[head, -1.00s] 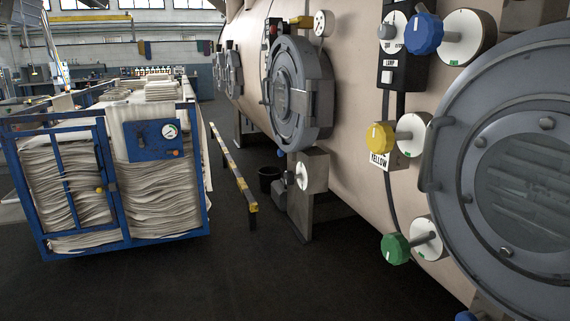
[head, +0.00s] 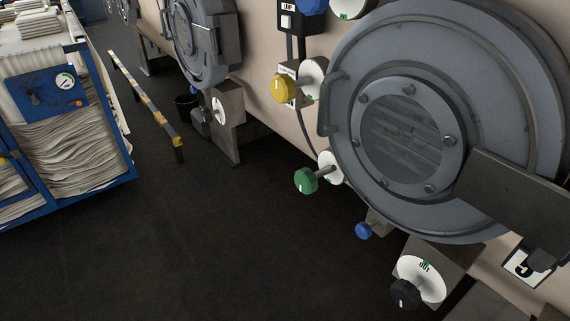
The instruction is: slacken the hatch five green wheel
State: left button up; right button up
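The green wheel (head: 306,181) sits on a short stem in front of a white dial disc (head: 331,168), at the lower left of a large round grey hatch (head: 412,135) on the beige machine wall. A tag at the lower right of this hatch (head: 528,262) is partly cut by the angle and shows what may be a 5. Neither of my grippers is in the head view, so nothing is seen touching the green wheel.
A yellow wheel (head: 284,88) is above the green one, and a small blue knob (head: 363,231) and a black knob (head: 405,293) are below. A blue cart of folded cloth (head: 95,150) and a yellow-striped rail (head: 146,98) stand left. The dark floor (head: 190,240) between is clear.

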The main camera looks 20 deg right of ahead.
aim_at(306, 180)
jog(key=j, duration=0.15)
jog(key=i+j+z, duration=0.1)
jog(key=z, duration=0.25)
jog(key=j+z, duration=0.35)
jog(key=i+j+z, duration=0.1)
jog(key=z, duration=0.25)
